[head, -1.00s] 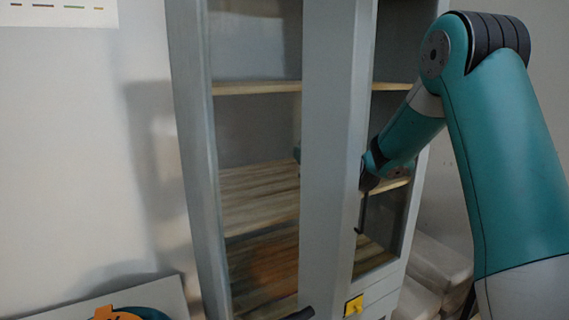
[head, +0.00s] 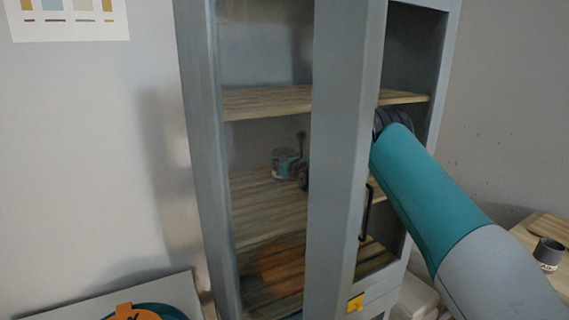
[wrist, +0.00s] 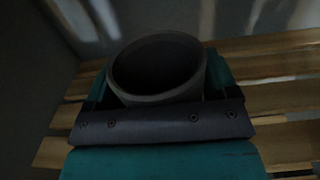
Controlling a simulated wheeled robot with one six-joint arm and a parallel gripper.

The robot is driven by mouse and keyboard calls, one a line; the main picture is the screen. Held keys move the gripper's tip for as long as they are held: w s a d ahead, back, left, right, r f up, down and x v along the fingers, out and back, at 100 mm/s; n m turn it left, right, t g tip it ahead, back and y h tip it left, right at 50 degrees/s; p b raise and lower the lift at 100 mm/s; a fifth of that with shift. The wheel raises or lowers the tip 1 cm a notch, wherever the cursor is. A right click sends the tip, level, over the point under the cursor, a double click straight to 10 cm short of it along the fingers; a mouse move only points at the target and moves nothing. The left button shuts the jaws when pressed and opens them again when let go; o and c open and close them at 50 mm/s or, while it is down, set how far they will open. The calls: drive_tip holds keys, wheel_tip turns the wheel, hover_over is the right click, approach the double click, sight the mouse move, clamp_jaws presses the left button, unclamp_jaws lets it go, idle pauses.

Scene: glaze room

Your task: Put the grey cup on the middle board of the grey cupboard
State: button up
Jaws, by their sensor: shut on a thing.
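The grey cupboard (head: 347,120) stands ahead in the head view, with a glass pane on its left and an open side on its right. My arm reaches in through the right side. My gripper (head: 288,165) shows dimly through the glass, above the middle board (head: 265,205). In the wrist view, my gripper (wrist: 160,85) is shut on the grey cup (wrist: 157,68), a finger on either side. The cup looks upright and empty, above pale wooden slats (wrist: 285,95). Its base is hidden, so I cannot tell whether it touches the board.
An upper board (head: 265,101) lies above my gripper. An orange thing (head: 283,262) shows blurred low in the cupboard. Another dark cup (head: 547,254) stands on a wooden table at the right. An orange and teal item (head: 135,312) is at the lower left.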

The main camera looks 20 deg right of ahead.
wheel_tip(320, 180, down, 3)
drive_tip(key=shift+w+r+p, duration=0.15)
drive_tip(key=shift+p, duration=0.9)
drive_tip(key=shift+f, duration=0.2)
drive_tip(key=shift+f, duration=0.1)
drive_tip(key=shift+f+b, duration=0.15)
drive_tip(key=shift+b, duration=0.25)
drive_tip(key=o, duration=1.1)
drive_tip(key=shift+c, duration=0.2)
